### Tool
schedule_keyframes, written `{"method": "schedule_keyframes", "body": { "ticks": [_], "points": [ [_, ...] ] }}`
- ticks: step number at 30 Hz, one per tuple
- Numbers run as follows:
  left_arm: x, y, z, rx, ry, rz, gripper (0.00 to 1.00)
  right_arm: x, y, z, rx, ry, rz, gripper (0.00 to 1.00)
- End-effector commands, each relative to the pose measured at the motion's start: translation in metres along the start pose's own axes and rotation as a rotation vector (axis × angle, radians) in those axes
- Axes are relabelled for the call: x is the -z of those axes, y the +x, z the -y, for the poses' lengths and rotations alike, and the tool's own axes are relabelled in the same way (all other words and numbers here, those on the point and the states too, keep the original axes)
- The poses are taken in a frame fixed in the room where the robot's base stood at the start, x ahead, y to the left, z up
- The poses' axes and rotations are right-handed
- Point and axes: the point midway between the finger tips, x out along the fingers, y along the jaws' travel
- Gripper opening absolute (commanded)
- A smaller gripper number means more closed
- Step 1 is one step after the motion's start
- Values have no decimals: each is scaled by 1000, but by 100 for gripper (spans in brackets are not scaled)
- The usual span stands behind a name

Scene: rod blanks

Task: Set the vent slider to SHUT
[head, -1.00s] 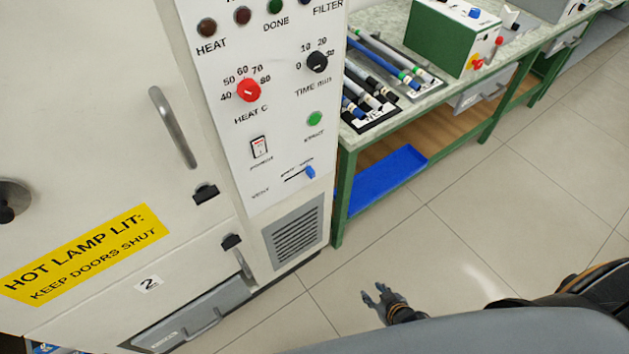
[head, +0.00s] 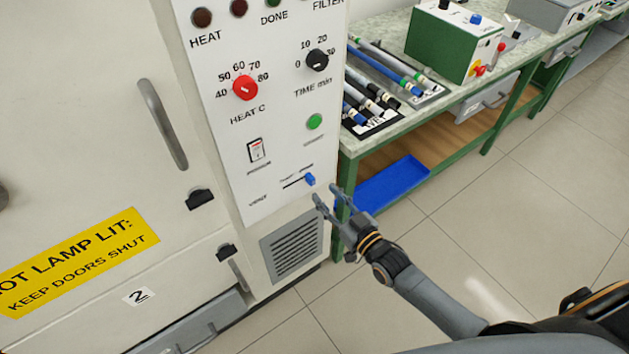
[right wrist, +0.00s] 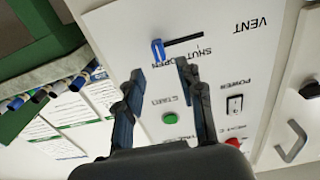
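The vent slider has a blue knob (head: 310,179) at the right end of its dark slot, low on the white control panel (head: 265,205). In the right wrist view, which shows the panel upside down, the knob (right wrist: 157,50) stands at the end by the OPEN label, away from the SHUT label. My right gripper (head: 328,195) is just below and right of the knob. In the right wrist view its two fingers (right wrist: 162,72) are spread, with nothing between them; the knob is beyond the tips. My left gripper is not in view.
The panel also carries a red heat knob (head: 245,87), a black time knob (head: 317,60), a green start button (head: 314,122) and a power switch (head: 256,150). A green-framed bench (head: 392,127) with rods stands at the right. The floor before it is clear.

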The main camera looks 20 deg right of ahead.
Motion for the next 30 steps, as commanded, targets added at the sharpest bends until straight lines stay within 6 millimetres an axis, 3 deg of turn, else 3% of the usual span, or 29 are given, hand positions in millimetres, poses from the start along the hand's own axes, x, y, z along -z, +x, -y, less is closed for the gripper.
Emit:
{"method": "schedule_keyframes", "body": {
  "ticks": [3, 9, 22, 27, 30],
  "points": [
    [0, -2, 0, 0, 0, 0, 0, 1, 26, 0, 0, 0, -2, 38],
    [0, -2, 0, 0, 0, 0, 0, 0, 52, 0, 0, 0, 0, 38],
    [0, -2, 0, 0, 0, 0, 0, 0, 61, 0, 0, 0, 1, 38],
    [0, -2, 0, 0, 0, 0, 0, 0, 61, 0, 0, 0, 1, 3],
    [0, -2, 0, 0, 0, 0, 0, 0, 60, 0, 0, 0, 1, 0]
  ]
}}
